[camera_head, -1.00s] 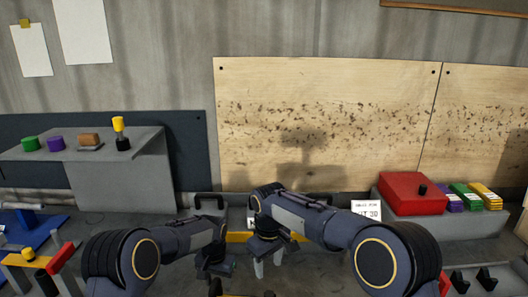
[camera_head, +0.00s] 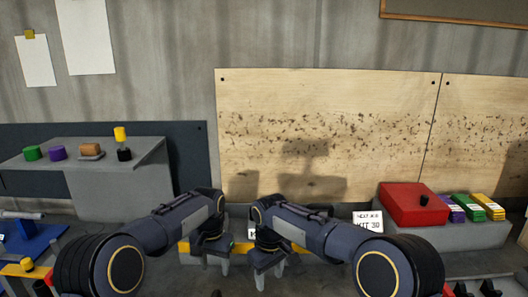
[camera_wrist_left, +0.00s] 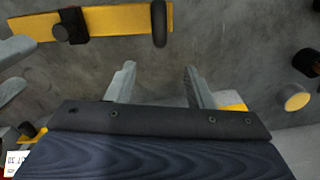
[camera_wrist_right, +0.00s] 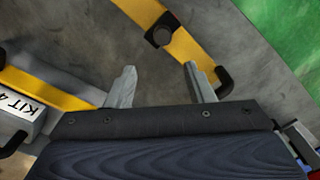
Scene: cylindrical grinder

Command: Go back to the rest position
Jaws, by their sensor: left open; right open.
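My left gripper (camera_head: 210,264) hangs over the grey worktop near the middle of the head view. Its two fingers are apart with nothing between them, as the left wrist view (camera_wrist_left: 158,74) also shows. My right gripper (camera_head: 268,278) hangs close beside it on the right. Its fingers are also apart and empty in the right wrist view (camera_wrist_right: 161,76). Both forearms reach in from the lower corners. A yellow strip (camera_head: 183,248) lies beyond the grippers and is partly hidden by them. It looks like part of a black-handled holder.
A grey shelf (camera_head: 120,205) at left bears green, purple, orange and yellow-black pieces. A red block (camera_head: 413,204) and coloured stacks (camera_head: 464,207) sit on a grey stand at right. A white kit card (camera_head: 367,221) stands beside it. A blue fixture (camera_head: 30,240) is at far left.

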